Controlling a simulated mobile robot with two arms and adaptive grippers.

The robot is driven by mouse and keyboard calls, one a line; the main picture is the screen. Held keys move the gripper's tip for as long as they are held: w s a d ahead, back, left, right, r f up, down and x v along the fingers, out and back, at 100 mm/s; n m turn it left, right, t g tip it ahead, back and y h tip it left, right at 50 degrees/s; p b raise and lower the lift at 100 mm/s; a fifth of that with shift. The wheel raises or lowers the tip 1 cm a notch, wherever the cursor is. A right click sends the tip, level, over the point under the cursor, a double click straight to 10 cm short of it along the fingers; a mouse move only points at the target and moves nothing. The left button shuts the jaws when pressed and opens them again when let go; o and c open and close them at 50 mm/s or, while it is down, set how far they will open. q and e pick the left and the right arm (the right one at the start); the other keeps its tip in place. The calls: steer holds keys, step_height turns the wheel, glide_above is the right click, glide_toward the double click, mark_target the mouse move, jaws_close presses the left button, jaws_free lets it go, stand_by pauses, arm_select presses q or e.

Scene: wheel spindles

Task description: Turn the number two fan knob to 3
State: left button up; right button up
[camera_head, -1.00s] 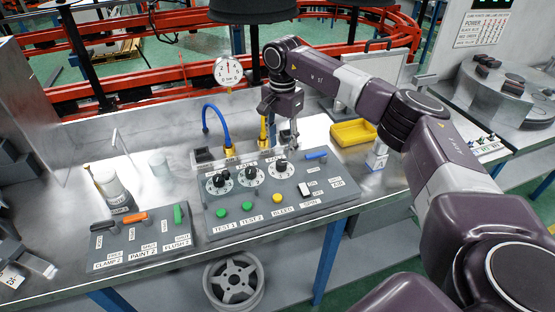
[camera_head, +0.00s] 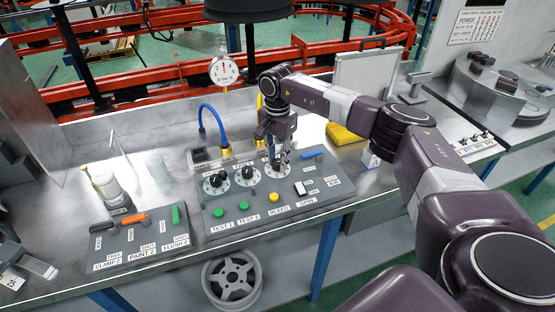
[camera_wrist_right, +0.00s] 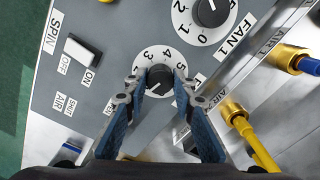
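A grey control panel (camera_head: 290,207) carries three round knobs with white numbered dials along its back edge. My right gripper (camera_head: 279,165) is lowered over the rightmost knob, which it partly hides in the head view. In the right wrist view, that black knob (camera_wrist_right: 158,78) lies just beyond and between the open fingers (camera_wrist_right: 155,98), with a gap visible on each side. Its dial shows 3, 4 and 5; its name label is mostly hidden. The neighbouring knob (camera_wrist_right: 210,10) is labelled FAN 1 and is the middle one (camera_head: 247,173) in the head view. My left gripper is not in view.
A white SPIN rocker switch (camera_wrist_right: 82,54) sits beside the knobs. Blue (camera_head: 214,118) and yellow air lines rise behind the panel. A second panel (camera_head: 140,243) with levers is to the left.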

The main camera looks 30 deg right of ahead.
jaws_close()
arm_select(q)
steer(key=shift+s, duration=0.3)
